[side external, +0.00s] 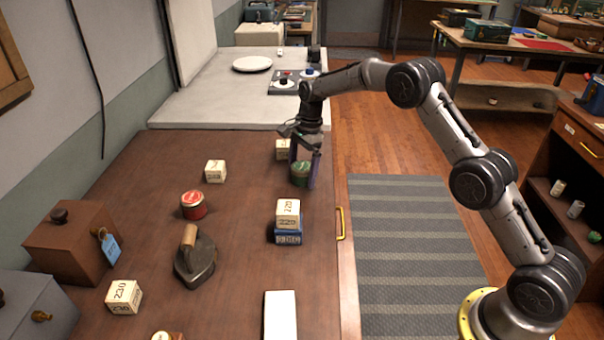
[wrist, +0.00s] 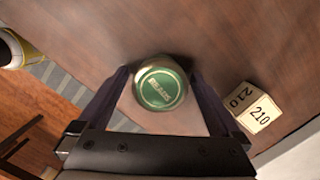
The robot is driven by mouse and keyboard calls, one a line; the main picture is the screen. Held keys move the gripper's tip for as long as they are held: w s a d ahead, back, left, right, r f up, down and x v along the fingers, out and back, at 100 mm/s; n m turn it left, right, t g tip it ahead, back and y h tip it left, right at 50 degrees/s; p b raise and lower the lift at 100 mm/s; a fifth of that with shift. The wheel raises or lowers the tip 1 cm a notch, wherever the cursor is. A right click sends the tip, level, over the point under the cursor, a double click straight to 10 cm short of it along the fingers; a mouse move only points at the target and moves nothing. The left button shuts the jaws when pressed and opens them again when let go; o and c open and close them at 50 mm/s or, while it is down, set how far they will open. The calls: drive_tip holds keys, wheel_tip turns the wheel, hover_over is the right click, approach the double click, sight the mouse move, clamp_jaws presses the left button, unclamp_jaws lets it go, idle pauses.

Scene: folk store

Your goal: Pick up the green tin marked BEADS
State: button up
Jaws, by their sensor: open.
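The green tin marked BEADS (wrist: 161,87) stands upright on the brown counter, its round lid facing my wrist camera. In the side view the green tin (side external: 300,173) is near the counter's right edge. My gripper (side external: 305,168) points down over it, with a finger showing on either side of the tin. In the wrist view my gripper (wrist: 160,98) is open, and the tin lies between its two fingers, with a gap visible on each side. Whether the fingertips reach down beside the tin's body is hard to tell.
A cream block marked 210 (wrist: 258,112) stands close to one finger. A cream block on a blue box (side external: 288,238), a red tin (side external: 193,206) and a flat iron (side external: 195,258) stand nearer the camera. The counter between them is clear.

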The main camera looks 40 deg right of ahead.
drive_tip(key=c, duration=1.4)
